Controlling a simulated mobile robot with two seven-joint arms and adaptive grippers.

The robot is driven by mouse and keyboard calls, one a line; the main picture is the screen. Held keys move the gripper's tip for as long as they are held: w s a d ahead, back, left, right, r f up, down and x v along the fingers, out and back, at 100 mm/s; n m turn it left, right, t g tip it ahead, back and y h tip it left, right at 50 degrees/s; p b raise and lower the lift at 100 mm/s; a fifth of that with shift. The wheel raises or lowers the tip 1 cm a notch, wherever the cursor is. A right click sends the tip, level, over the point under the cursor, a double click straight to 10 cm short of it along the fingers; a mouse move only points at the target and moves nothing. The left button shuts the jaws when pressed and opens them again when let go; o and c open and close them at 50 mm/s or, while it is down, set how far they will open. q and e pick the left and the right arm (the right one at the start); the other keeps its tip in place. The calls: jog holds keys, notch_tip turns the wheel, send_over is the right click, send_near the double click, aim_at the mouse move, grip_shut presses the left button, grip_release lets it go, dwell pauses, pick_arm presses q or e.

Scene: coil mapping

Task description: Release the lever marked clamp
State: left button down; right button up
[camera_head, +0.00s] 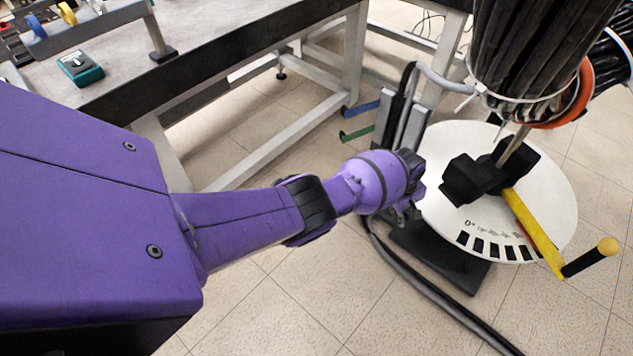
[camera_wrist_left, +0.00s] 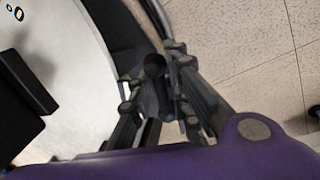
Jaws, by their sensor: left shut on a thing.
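My left gripper (camera_head: 408,212) is at the left edge of a white round plate (camera_head: 450,226), low beside its dark stand. In the left wrist view its fingers close around a dark, round-ended piece (camera_wrist_left: 154,66), which looks like the end of a lever. No clamp marking is legible on it. In the head view my gripper and wrist hide this piece. A yellow arm (camera_head: 533,232) with a black handle crosses the plate to the right, apart from my gripper. My right gripper is out of view.
A black cable bundle (camera_head: 535,45) with an orange ring hangs above the plate. A dark hose (camera_head: 425,282) runs along the tiled floor below my gripper. A workbench (camera_head: 215,60) stands at the upper left.

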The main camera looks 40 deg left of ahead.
pick_arm(q)
jog(key=shift+w+d+n+y+b, duration=0.35)
jog(key=shift+w+n, duration=0.45)
jog(key=shift+n, duration=0.5)
jog(key=shift+w+d+n+y+b, duration=0.15)
jog(key=shift+w+d+n+b, duration=0.2)
jog(key=shift+w+n, duration=0.7)
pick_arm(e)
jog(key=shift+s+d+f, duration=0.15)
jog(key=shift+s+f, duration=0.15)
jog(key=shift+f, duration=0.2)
pick_arm(q)
jog(key=shift+s+r+n, duration=0.1)
jog(key=shift+s+n, duration=0.15)
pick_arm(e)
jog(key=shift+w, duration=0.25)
pick_arm(q)
jog(key=c, duration=1.7)
grip_release()
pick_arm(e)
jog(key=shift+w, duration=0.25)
pick_arm(q)
jog(key=shift+a, duration=0.1)
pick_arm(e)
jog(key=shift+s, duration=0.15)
